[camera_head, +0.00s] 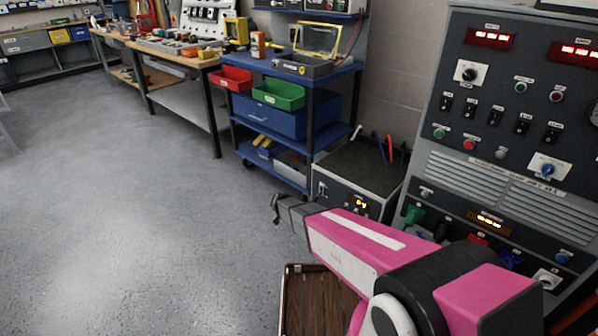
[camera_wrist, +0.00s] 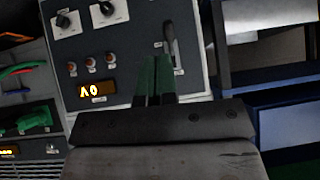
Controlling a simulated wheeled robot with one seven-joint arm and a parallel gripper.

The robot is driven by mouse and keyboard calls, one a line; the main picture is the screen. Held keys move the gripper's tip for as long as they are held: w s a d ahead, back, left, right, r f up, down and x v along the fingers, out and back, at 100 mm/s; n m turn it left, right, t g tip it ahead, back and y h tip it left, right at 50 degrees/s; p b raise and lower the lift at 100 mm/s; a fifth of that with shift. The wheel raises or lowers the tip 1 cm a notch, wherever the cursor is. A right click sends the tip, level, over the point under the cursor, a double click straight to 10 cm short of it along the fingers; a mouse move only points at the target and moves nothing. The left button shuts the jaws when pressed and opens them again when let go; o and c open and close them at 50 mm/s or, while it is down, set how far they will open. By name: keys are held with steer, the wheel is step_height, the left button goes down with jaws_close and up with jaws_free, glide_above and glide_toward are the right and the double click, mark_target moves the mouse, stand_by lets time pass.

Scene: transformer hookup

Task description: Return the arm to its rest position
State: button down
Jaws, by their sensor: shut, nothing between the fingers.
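My pink and black arm reaches from the lower right of the head view toward the middle. My gripper (camera_head: 276,208) is at its far end, over the floor in front of the small box unit with a dark top (camera_head: 362,166). In the wrist view my gripper (camera_wrist: 155,62) is shut, its two dark green fingers side by side with nothing between them. Behind the fingers is the box unit's grey front panel (camera_wrist: 120,50), with knobs, red buttons, a lever and a lit display. I cannot tell the exact gap between fingertips and panel.
The tall control cabinet (camera_head: 508,120) stands close on the right of my arm. A blue cart (camera_head: 345,72) with red and green bins stands behind the gripper. A brown-topped surface (camera_head: 318,300) lies below my arm. The floor (camera_head: 130,220) on the left is clear.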

steer(key=s+d+r+n+g+y, duration=0.5)
steer(key=s+d+r+n+g, duration=0.2)
steer(key=s+d+r, duration=1.4)
steer(key=s+r+n, duration=0.1)
steer(key=s, duration=0.1)
steer(key=shift+s+r, duration=0.15)
steer(key=shift+s, duration=0.25)
